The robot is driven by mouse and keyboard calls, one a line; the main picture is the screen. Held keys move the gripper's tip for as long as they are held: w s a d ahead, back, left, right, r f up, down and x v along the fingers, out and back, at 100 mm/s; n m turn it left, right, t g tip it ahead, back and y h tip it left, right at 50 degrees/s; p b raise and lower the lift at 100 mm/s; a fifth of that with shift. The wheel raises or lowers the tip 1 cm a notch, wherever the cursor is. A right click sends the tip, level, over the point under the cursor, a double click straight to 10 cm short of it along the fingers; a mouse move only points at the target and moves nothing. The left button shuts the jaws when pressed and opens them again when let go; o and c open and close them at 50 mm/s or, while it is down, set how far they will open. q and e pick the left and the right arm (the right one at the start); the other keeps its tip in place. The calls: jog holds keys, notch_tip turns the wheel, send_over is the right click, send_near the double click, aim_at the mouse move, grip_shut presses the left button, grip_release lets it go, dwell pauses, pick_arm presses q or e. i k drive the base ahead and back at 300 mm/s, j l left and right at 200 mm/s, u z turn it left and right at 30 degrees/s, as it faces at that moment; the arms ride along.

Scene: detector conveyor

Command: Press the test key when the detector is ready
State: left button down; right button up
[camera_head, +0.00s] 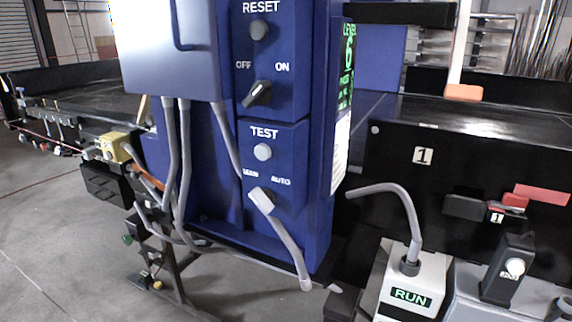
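The detector is a blue cabinet (218,215) in the middle of the head view. On its front, a round grey test key (262,151) sits under the word TEST, with nothing touching it. Above it are a reset button (258,30) and a black OFF/ON rotary switch (257,94) turned at an angle. Below it is a selector (262,198) marked AUTO on its right; a grey rod runs down from it. A narrow display (348,70) on the cabinet's right side shows green text with a 6; the smaller text is hard to read. Neither gripper is visible.
A grey box (218,45) with hanging cables covers the cabinet's upper left. A white box with a lit RUN sign (410,298) and bent grey tube stands at lower right. A black conveyor (470,115) extends right. Open floor (50,240) lies at left.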

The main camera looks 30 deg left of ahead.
aim_at(262, 151)
jog(key=u, duration=1.15)
